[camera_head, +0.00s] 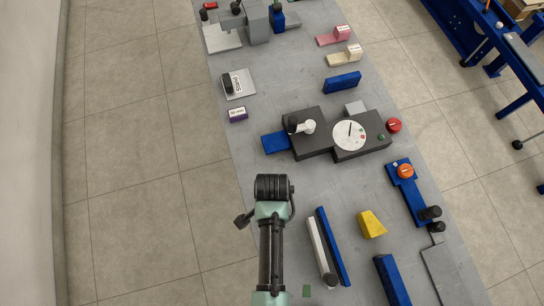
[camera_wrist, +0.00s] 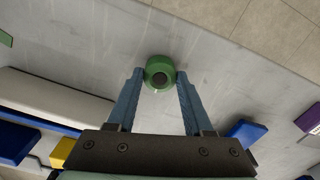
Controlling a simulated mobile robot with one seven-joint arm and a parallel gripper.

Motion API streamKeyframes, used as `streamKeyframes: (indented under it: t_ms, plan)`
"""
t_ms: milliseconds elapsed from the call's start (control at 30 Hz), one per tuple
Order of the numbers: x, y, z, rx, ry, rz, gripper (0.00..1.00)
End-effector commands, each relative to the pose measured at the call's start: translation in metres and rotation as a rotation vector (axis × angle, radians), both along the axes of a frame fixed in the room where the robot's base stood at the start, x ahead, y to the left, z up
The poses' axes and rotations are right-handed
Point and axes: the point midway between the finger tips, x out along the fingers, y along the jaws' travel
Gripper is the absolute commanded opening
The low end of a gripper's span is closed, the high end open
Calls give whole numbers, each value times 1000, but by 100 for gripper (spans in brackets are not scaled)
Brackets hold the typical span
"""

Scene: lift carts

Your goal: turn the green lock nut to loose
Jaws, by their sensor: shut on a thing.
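The green lock nut (camera_wrist: 152,69) is a round green piece with a dark centre, at the top middle of the wrist view. My gripper (camera_wrist: 160,76) has its two blue fingers on either side of the nut, with the tips closed on it. A small pale mark shows on the nut's lower edge. In the head view my arm ends over the left part of the grey table, and its dark wrist hides the fingers and the nut. How far the nut is turned cannot be told.
On the grey table (camera_head: 300,205), a dark fixture with a white dial (camera_head: 349,135) stands ahead right. A pale bar and a blue bar (camera_head: 333,245) lie right of my arm, with a yellow block (camera_head: 371,224) beyond. A purple block (camera_head: 237,114) lies near the left edge.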

Motion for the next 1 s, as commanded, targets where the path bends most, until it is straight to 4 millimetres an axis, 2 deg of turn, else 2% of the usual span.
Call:
streamKeyframes:
  t_ms: [267,1000]
  plan:
    - [0,0,2,-1,2,156,0]
    - [0,-1,1,-1,0,815,0]
